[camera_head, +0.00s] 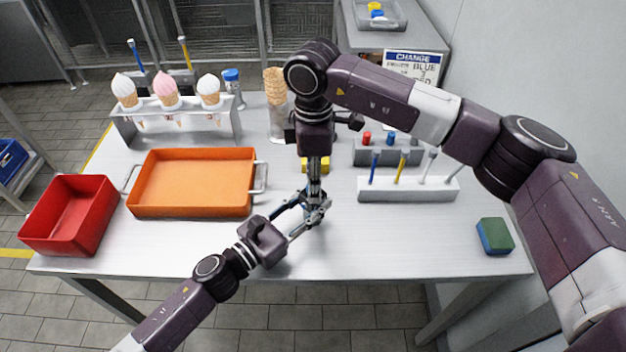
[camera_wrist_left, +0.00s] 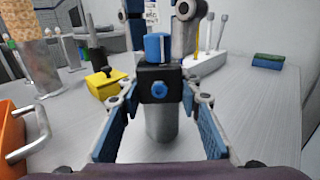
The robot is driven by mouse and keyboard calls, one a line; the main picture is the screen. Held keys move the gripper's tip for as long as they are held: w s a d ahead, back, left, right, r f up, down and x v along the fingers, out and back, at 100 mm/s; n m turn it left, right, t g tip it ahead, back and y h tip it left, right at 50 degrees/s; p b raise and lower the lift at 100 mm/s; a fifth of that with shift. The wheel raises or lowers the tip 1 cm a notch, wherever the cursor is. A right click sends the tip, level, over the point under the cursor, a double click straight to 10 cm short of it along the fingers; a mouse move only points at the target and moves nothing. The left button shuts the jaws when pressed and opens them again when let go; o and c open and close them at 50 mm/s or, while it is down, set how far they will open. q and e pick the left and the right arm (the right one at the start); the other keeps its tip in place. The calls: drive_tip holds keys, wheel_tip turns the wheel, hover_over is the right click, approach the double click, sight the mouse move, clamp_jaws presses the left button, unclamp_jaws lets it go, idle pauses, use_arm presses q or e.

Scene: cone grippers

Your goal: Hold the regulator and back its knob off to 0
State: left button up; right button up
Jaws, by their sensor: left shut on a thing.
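The regulator (camera_wrist_left: 157,82) has a black body with a blue front cap, a grey metal cylinder below and a blue knob (camera_wrist_left: 156,47) on top. It stands upright over the table. My left gripper (camera_head: 302,214) is shut on the regulator, its blue-padded fingers on either side in the left wrist view. My right gripper (camera_head: 316,190) points straight down from above. Parts of it show beside the knob at the top of the left wrist view; whether its fingers touch the knob is unclear. In the head view the grippers hide most of the regulator. The knob's setting is not readable.
An orange tray (camera_head: 192,209) and a red bin (camera_head: 62,238) stand on the left. A yellow block (camera_wrist_left: 105,84) is behind the regulator. A white tool rack (camera_head: 410,196) and a green-and-blue sponge (camera_head: 495,236) are on the right. The front of the table is clear.

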wheel_tip(320, 180, up, 12)
idle(0.7)
use_arm(q)
drive_tip(key=o, duration=1.4)
